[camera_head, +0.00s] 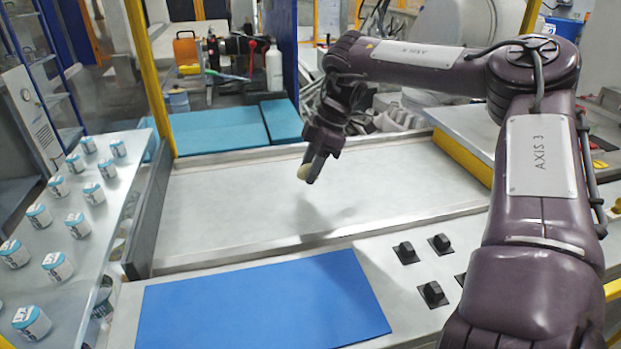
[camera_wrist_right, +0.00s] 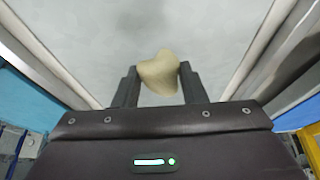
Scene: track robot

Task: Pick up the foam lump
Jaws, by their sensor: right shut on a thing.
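The foam lump (camera_wrist_right: 159,73) is pale cream and rounded. It sits between the two fingertips of my right gripper (camera_wrist_right: 158,82) in the right wrist view, touching both. In the head view the foam lump (camera_head: 304,172) shows at the lower tip of my right gripper (camera_head: 311,170), which points down over the grey track surface (camera_head: 230,215). The gripper is shut on the lump. A soft shadow lies on the surface below and to the right, with a gap under the lump, so it is held above the track. My left gripper is not in view.
A blue mat (camera_head: 262,308) lies in front of the track, with several black knobs (camera_head: 433,293) to its right. A shelf (camera_head: 110,215) at the left holds several small labelled jars. Teal blocks (camera_head: 222,128) lie behind the track. The track surface is otherwise bare.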

